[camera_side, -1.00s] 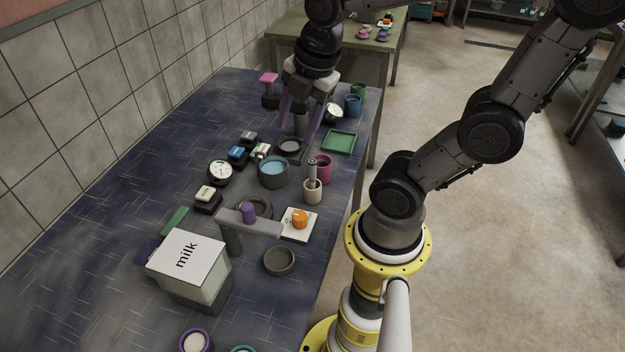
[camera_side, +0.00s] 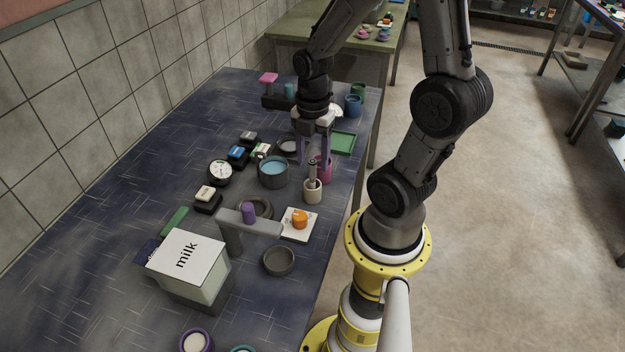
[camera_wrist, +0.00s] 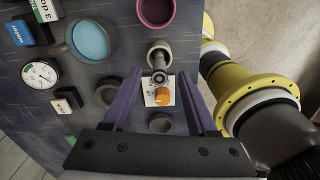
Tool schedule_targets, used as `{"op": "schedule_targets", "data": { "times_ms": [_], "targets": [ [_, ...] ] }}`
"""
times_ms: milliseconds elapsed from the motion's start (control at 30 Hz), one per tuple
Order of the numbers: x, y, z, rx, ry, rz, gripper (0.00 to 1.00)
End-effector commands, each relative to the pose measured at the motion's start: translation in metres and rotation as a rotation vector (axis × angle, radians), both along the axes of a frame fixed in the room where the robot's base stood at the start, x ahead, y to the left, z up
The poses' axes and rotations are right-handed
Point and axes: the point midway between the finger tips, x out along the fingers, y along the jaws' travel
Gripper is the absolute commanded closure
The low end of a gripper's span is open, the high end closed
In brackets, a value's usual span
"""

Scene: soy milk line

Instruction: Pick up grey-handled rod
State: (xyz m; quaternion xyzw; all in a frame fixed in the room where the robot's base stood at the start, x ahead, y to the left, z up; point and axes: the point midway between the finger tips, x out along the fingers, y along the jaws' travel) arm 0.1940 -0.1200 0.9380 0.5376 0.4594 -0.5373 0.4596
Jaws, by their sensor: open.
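The grey-handled rod (camera_side: 312,170) stands upright in a small cream cup (camera_side: 312,193) near the table's right edge. In the wrist view the rod (camera_wrist: 159,74) is seen nearly end-on, rising from the pale cup (camera_wrist: 152,50). My gripper (camera_side: 314,158) is open and empty, with its purple fingers pointing down around the height of the rod's top. In the wrist view the rod's end appears between the two fingertips of my gripper (camera_wrist: 159,76). I cannot tell how far the fingers are from the rod in depth.
A magenta cup (camera_side: 325,170) stands close behind the cream cup. A grey pot with blue liquid (camera_side: 273,169) is to its left. A white scale plate with an orange item (camera_side: 299,219) and a grey stand (camera_side: 252,222) are in front. A milk box (camera_side: 190,262) stands nearer.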

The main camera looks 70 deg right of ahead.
Motion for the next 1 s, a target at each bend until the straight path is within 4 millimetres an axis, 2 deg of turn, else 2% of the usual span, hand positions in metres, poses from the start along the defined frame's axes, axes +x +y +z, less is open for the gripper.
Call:
{"op": "schedule_targets", "data": {
  "times_ms": [167,500,767,800,867,1000],
  "targets": [
    [-0.001,0.000,-0.011,0.001,0.003,0.000,0.42],
    [0.000,0.000,-0.054,0.001,0.003,0.000,0.42],
    [0.001,0.000,-0.057,-0.001,-0.001,0.000,0.42],
    [0.001,0.000,-0.057,-0.001,-0.001,0.000,0.43],
    [0.001,0.000,-0.057,0.000,-0.001,0.000,0.54],
    [0.001,0.000,-0.057,0.000,-0.001,0.000,0.79]
  ]
}}
